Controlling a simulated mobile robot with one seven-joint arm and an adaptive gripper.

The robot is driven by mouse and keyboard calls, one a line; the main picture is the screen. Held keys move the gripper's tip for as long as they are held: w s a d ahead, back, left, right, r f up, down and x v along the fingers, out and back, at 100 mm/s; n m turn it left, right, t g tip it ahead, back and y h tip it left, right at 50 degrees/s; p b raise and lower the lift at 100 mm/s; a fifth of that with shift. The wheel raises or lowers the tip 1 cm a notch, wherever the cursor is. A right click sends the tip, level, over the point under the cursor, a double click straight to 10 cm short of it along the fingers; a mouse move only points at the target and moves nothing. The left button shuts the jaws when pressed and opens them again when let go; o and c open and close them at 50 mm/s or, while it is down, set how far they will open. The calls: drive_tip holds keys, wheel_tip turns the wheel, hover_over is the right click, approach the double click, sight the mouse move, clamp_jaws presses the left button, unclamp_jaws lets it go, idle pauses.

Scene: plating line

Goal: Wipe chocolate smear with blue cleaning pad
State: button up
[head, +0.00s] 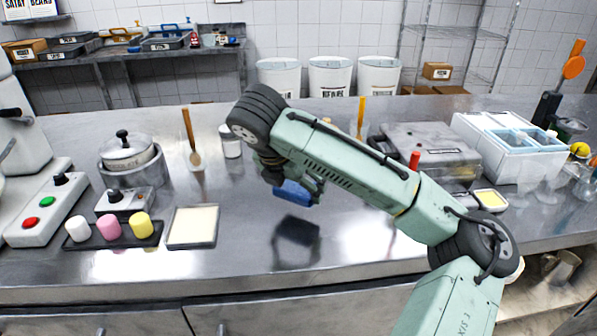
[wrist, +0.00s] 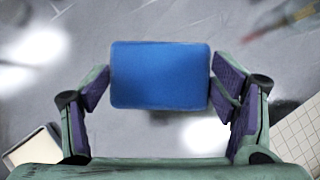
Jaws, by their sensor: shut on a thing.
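The blue cleaning pad (head: 293,192) is held in my gripper (head: 290,183) above the middle of the steel counter, with a dark reflection or shadow on the counter below it. In the wrist view the pad (wrist: 160,75) is a flat blue rectangle between the two purple-lined fingers of my gripper (wrist: 165,85), which press on its left and right sides. I cannot make out a chocolate smear in either view. Part of the counter is hidden behind my arm and the pad.
A shallow tray with a cream surface (head: 193,227) lies left of the pad. Left of it are a black holder (head: 115,237) with white, pink and yellow pieces and a pot (head: 128,152). A white bin box (head: 510,145) stands right. The counter's front middle is clear.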

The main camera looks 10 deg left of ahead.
drive_tip(key=shift+r, duration=1.6)
